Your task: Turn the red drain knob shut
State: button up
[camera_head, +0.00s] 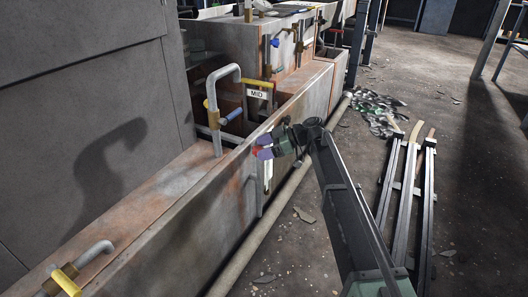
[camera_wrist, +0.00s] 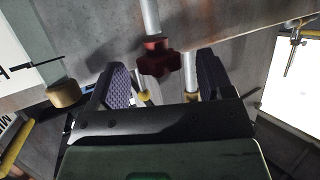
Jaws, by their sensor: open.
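The red drain knob (camera_wrist: 158,58) is a lobed handle on a grey pipe in the wrist view. It sits in the gap between my two dark, ridged fingers, nearer the upper ends, with space on both sides. How deep it sits between them I cannot tell. My gripper (camera_wrist: 165,72) is open and holds nothing. In the head view my gripper (camera_head: 264,153) is at the outer wall of the long trough, with a small bit of red (camera_head: 256,150) showing beside its purple fingertips.
The trough wall (camera_head: 215,205) runs along my left. A bent grey pipe (camera_head: 216,95) and a "MID" sign (camera_head: 258,94) stand close behind my gripper. Metal rails (camera_head: 407,195) lie on the floor at right, with debris (camera_head: 378,112) beyond. Open floor lies between.

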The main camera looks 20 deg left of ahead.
jog(key=c, duration=0.9)
jog(key=shift+s+t, duration=0.15)
jog(key=shift+t, duration=0.15)
jog(key=m+t, duration=0.2)
jog(key=shift+s+d+m+t+y, duration=0.1)
jog(key=shift+s+m+t+y, duration=0.2)
jog(key=shift+m, duration=0.1)
jog(key=shift+s+m+t, duration=0.1)
jog(key=shift+m+t, duration=1.5)
jog(key=shift+t, duration=0.3)
jog(key=o, duration=0.9)
